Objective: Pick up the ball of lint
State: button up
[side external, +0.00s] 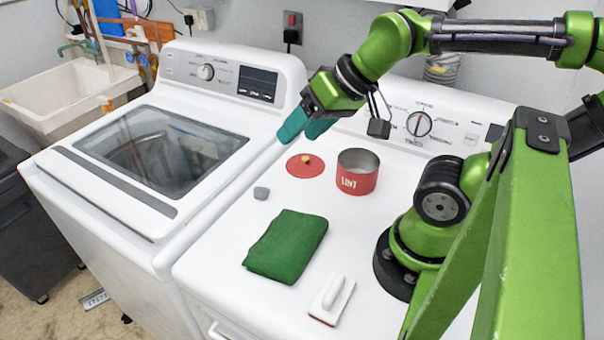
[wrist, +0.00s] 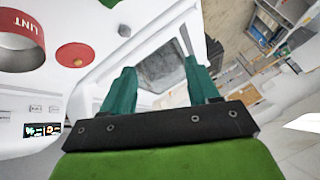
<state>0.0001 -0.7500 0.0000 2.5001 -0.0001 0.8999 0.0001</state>
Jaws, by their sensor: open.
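The ball of lint (side external: 261,193) is a small grey lump on the white dryer top, left of the red lid and above the green cloth in the side view. In the wrist view a small grey spot that looks like it (wrist: 124,31) lies near the top, beyond the fingers. My gripper (side external: 305,127) has teal fingers and is in the air behind the lint, near the back of the machines. In the wrist view its fingers (wrist: 158,68) are spread apart with nothing between them.
A red tin marked LINT (side external: 357,182) stands open beside its flat red lid (side external: 303,168). A folded green cloth (side external: 287,245) and a white-handled brush (side external: 332,299) lie nearer the front. The washer (side external: 105,215) is on the left. The dryer top around the lint is clear.

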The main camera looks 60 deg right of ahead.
jog(key=m+g+y, duration=0.1)
jog(key=m+y, duration=0.9)
jog(key=m, duration=0.9)
send_near(264, 187)
jog(key=v, duration=0.6)
jog(key=shift+w, duration=0.1)
jog(key=shift+w+a+f, duration=0.1)
jog(key=shift+a+f, duration=0.05)
jog(key=shift+f, duration=0.05)
jog(key=x, duration=1.6)
jog(key=shift+a, duration=0.2)
jog(key=c, duration=1.1)
